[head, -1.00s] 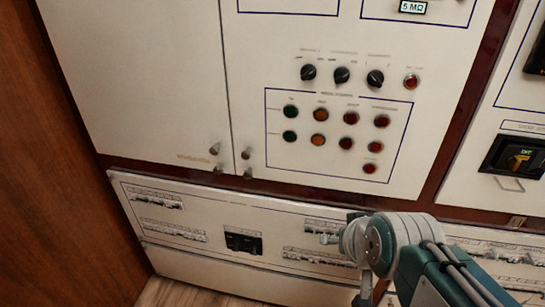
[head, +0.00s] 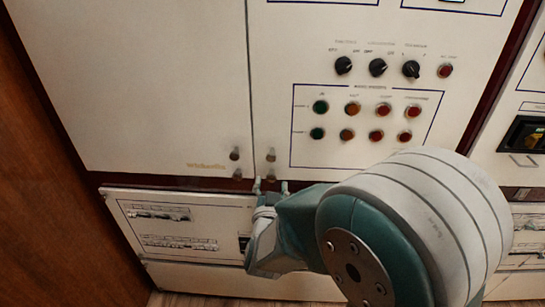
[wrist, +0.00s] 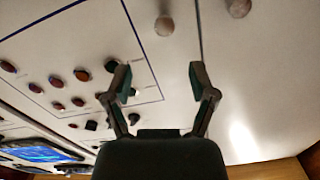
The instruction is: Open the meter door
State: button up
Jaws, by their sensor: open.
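Two white cabinet doors stand side by side, and I cannot tell which the task calls the meter door. The plain left door (head: 140,80) has small knobs (head: 234,154) at its lower right corner. The right door (head: 300,70), with dials and buttons, has small knobs (head: 271,155) at its lower left corner. Both look shut, with a thin seam between them. My gripper (head: 271,185) is open just below the right door's knobs. In the wrist view my gripper (wrist: 160,75) is empty, and a knob of the button door (wrist: 164,25) lies beyond its fingers, apart from them.
A lower white panel (head: 175,265) with labelled strips runs under the doors, partly hidden by my arm. A brown wooden wall (head: 60,230) stands at the left. Dark red framing borders the doors. Another panel with a yellow switch (head: 530,140) is at the right.

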aim_at(271, 158)
jog(key=w, duration=1)
jog(key=shift+a, duration=0.1)
jog(key=shift+w+a, duration=0.1)
jog(key=shift+w, duration=0.25)
grip_shut()
